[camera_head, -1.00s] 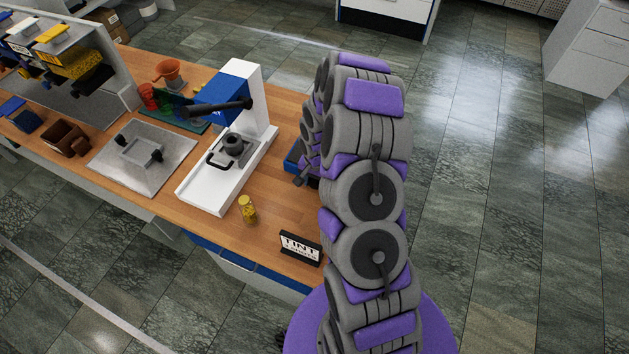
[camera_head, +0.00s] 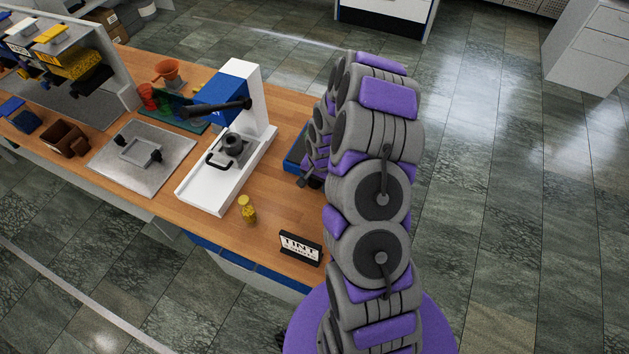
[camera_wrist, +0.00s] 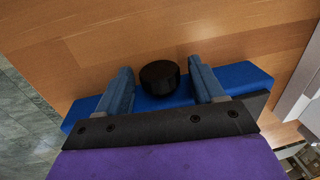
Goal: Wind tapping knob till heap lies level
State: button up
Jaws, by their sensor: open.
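A black round knob (camera_wrist: 160,77) sits on a long blue block (camera_wrist: 240,76) in the wrist view. My gripper (camera_wrist: 161,67) is open, with one blue-grey finger on each side of the knob and a visible gap on both sides. I cannot tell how far the fingertips are from the knob in depth. In the head view the blue block (camera_head: 294,157) shows only in part behind my arm, and the knob cannot be made out. No heap can be made out in either view.
A white press with a blue head (camera_head: 222,92) stands left of my arm. A yellow-filled jar (camera_head: 247,210) and a TINT sign (camera_head: 300,247) stand near the front edge. Bare wooden tabletop (camera_head: 275,195) lies between the press and my arm.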

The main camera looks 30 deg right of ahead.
notch_tip(320, 180, up, 17)
jog(key=s+d+p, duration=0.1)
jog(key=shift+s+d, duration=0.25)
jog(key=shift+s, duration=0.1)
dwell(0.3)
